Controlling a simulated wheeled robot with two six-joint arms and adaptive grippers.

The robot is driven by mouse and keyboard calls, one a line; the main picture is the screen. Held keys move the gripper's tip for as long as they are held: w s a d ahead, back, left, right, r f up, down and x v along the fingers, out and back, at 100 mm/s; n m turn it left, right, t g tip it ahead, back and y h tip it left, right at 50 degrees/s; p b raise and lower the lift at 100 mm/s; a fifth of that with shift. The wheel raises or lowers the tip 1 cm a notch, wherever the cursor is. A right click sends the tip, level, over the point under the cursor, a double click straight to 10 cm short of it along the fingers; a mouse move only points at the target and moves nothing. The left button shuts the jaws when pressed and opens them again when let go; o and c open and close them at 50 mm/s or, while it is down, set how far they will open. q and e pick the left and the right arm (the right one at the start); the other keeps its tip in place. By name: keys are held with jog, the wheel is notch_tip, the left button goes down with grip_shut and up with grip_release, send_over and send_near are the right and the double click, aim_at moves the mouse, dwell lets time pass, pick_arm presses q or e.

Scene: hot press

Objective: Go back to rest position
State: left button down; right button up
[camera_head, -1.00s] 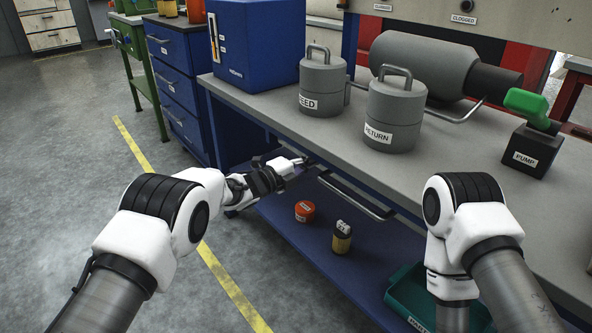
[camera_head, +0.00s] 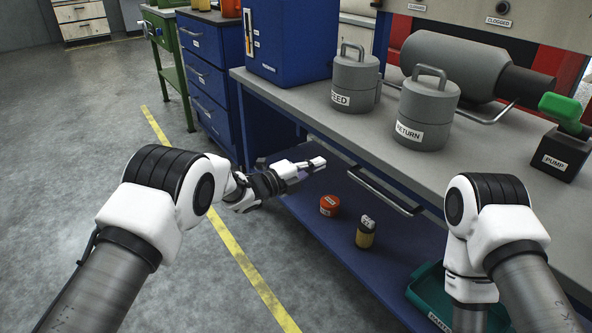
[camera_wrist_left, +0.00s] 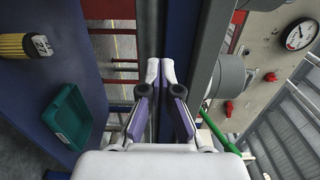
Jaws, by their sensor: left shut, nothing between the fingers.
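My left gripper (camera_head: 316,163) is shut and empty in the head view, in front of the bench's front edge and above the blue lower shelf. In the left wrist view its two fingertips (camera_wrist_left: 160,72) sit together, with the bench edge beyond them. My right arm (camera_head: 490,220) comes in at the right of the head view, beside the bench front. Its gripper is out of view.
The grey bench top (camera_head: 350,136) carries the FEED canister (camera_head: 355,80), the RETURN canister (camera_head: 427,110) and the PUMP block (camera_head: 560,158). A handle bar (camera_head: 385,190) juts from the bench front. The lower shelf (camera_head: 310,222) holds a red tin (camera_head: 330,204), a yellow-black can (camera_head: 366,235) and a green tray (camera_head: 425,300). Floor is clear at left.

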pick_arm(q)
jog(key=s+a+f+n+g+y, duration=0.1)
jog(key=s+a+f+n+y, duration=0.4)
jog(key=s+a+f, duration=0.55)
jog(key=s+a+f+n+y, duration=0.3)
jog(key=s+a+f+n, duration=0.45)
jog(key=f, duration=0.55)
jog(key=s+a+f+n+g+y+p, duration=0.1)
jog(key=s+a+f+n+g+y, duration=0.2)
jog(key=s, duration=0.6)
jog(key=s+a+f+n+g+y, duration=0.15)
jog(key=s+a+f+n, duration=0.3)
jog(key=s, duration=0.45)
jog(key=s+a+r+n+g+y, duration=0.1)
jog(key=s+a+n+g, duration=0.15)
jog(key=s+n, duration=0.4)
jog(key=s+a+r+n+g+y, duration=0.1)
jog(key=s+n+g, duration=0.2)
jog(key=s, duration=0.6)
notch_tip(320, 180, up, 30)
jog(key=p, duration=3)
jog(key=shift+w+r, duration=0.2)
jog(key=shift+a, duration=0.1)
